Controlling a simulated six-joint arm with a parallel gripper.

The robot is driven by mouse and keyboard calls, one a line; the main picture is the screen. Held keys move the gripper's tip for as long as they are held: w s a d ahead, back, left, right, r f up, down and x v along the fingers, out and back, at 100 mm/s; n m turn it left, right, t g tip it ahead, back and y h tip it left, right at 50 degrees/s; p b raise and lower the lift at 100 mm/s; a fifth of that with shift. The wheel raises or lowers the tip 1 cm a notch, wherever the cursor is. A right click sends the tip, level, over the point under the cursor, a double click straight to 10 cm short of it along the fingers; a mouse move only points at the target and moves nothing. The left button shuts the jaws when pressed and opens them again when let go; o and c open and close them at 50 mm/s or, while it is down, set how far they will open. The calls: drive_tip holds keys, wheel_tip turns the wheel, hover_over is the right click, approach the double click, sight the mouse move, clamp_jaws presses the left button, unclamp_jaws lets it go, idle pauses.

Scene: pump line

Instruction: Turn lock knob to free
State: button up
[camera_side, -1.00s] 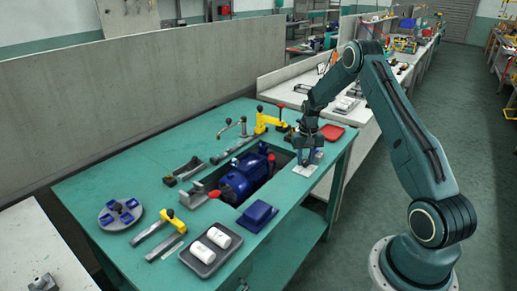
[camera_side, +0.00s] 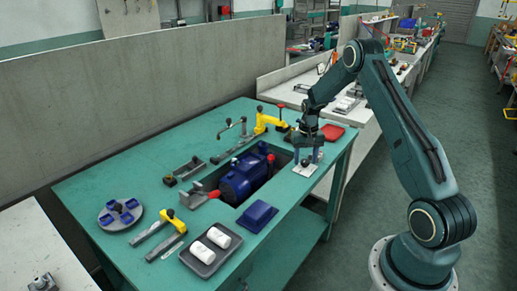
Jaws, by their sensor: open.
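My gripper (camera_side: 307,161) points down at the right end of the green bench. Its two fingers are spread apart, one on each side of a small dark part on a pale plate (camera_side: 305,171). That part may be the lock knob, but it is too small and too covered by the gripper to tell its shape or its angle. I cannot tell whether the fingers touch it. The blue pump (camera_side: 240,178) lies in a dark recess in the bench, left of the gripper. A red knob (camera_side: 271,158) stands at the pump's right end, and another red knob (camera_side: 213,194) at its left end.
A red tray (camera_side: 332,132) lies behind the gripper. A yellow lever clamp (camera_side: 266,122) stands at the back. A blue block (camera_side: 257,215), a grey tray (camera_side: 195,259) with two white cylinders and a round grey plate (camera_side: 106,221) sit toward the front and left.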

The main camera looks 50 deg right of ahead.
sight(304, 161)
wheel_tip(304, 161, up, 14)
drive_tip(key=shift+f, duration=0.25)
idle(0.4)
drive_tip(key=s+a+r+n+t, duration=0.1)
drive_tip(key=s+a+r+n, duration=0.15)
drive_tip(key=a+r, duration=0.65)
drive_tip(key=s+a+r+n+t, duration=0.15)
drive_tip(key=s+a+r, duration=0.25)
drive_tip(key=a+r, duration=0.5)
drive_tip(key=s+a+f+n+t, duration=0.1)
drive_tip(key=s+a+n+t, duration=0.2)
drive_tip(key=s+a, duration=1.1)
drive_tip(key=s+n, duration=0.2)
drive_tip(key=s, duration=0.1)
drive_tip(key=shift+s+a+f, duration=0.35)
drive_tip(key=shift+s+a, duration=0.05)
